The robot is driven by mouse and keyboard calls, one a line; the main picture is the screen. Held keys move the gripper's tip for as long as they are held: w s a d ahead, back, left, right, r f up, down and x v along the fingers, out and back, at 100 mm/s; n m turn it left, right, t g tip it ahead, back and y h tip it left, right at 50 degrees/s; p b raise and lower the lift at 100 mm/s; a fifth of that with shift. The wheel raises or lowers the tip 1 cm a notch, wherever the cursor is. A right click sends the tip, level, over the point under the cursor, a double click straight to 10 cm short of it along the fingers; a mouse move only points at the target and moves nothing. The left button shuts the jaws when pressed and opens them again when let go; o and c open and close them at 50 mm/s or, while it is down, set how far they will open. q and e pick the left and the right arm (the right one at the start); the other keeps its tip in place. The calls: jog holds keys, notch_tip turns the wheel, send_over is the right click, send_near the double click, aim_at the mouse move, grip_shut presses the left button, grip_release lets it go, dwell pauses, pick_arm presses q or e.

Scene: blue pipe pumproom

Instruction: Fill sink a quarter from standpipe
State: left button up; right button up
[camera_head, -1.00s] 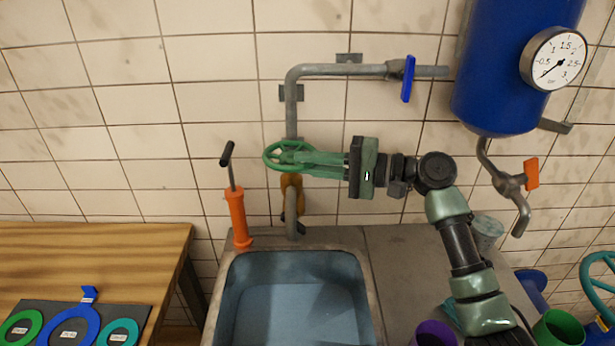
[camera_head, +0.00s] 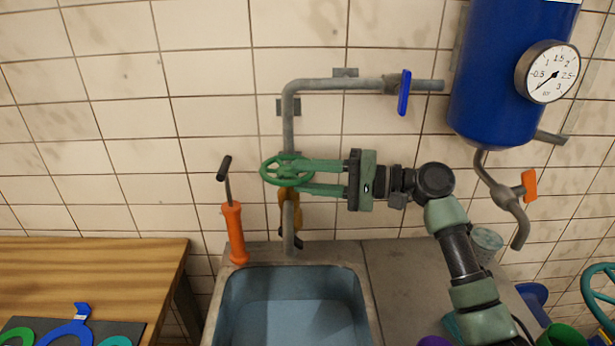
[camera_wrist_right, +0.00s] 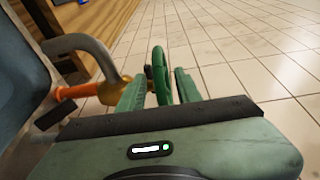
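The grey standpipe (camera_head: 289,215) comes down the tiled wall and ends in a spout at the back of the sink. Its green handwheel (camera_head: 284,170) sits above a yellow fitting. My right gripper (camera_head: 304,176) reaches in from the right with its fingers apart, tips at the wheel. In the right wrist view the wheel (camera_wrist_right: 158,75) stands edge-on between the two fingers (camera_wrist_right: 160,90), with gaps showing. The sink (camera_head: 295,285) has a blue basin with a paler floor; I cannot tell whether it holds water. My left gripper is out of view.
An orange hand pump (camera_head: 235,235) stands at the sink's back left corner. A blue lever (camera_head: 404,93) is on the upper pipe. A blue tank (camera_head: 495,80) with a gauge (camera_head: 548,72) and orange-handled tap (camera_head: 529,186) hangs right. A wooden table (camera_head: 90,265) is left.

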jog(key=b+v, duration=0.2)
jog(key=v, duration=0.5)
jog(key=shift+d, duration=0.3)
dwell(0.8)
